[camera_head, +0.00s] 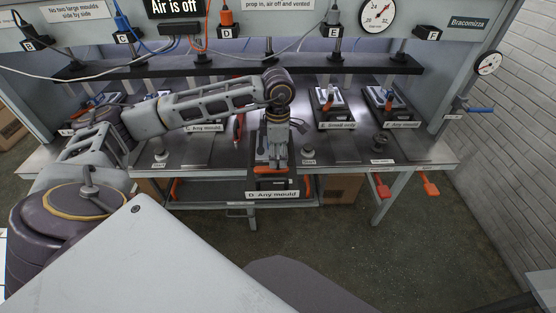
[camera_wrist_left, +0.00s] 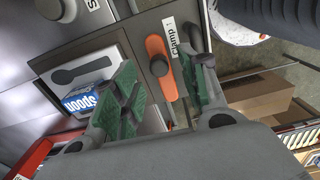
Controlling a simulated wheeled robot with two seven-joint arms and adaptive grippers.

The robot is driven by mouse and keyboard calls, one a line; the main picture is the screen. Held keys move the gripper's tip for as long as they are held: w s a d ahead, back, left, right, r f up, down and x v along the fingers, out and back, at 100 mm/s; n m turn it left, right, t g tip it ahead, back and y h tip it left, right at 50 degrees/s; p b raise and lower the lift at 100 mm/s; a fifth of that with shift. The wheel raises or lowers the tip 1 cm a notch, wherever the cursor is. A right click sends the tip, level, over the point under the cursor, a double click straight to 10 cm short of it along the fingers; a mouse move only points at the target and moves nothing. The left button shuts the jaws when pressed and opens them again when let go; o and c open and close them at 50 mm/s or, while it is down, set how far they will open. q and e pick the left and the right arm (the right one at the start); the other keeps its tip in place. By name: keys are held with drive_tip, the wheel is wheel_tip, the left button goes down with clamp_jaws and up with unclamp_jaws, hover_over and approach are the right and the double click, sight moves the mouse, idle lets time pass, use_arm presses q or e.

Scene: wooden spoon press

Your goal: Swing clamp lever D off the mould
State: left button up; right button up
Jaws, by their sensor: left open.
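My left gripper (camera_head: 272,160) points down at the front of station D, above the sign "D. Any mould" (camera_head: 272,194). It hides most of the station in the head view. In the left wrist view its green-padded fingers (camera_wrist_left: 163,100) are spread apart and empty. My right gripper is not in view.
Mould stations E (camera_head: 333,105) and F (camera_head: 388,105) stand on the bench to the right. A dark rail (camera_head: 340,67) runs behind. Red and orange handles (camera_head: 382,188) hang at the front right.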

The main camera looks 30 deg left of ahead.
sight(278, 162)
use_arm(q)
wheel_tip(278, 162, up, 9)
drive_tip(key=shift+f, duration=0.2)
drive_tip(key=shift+f, duration=0.1)
idle(0.8)
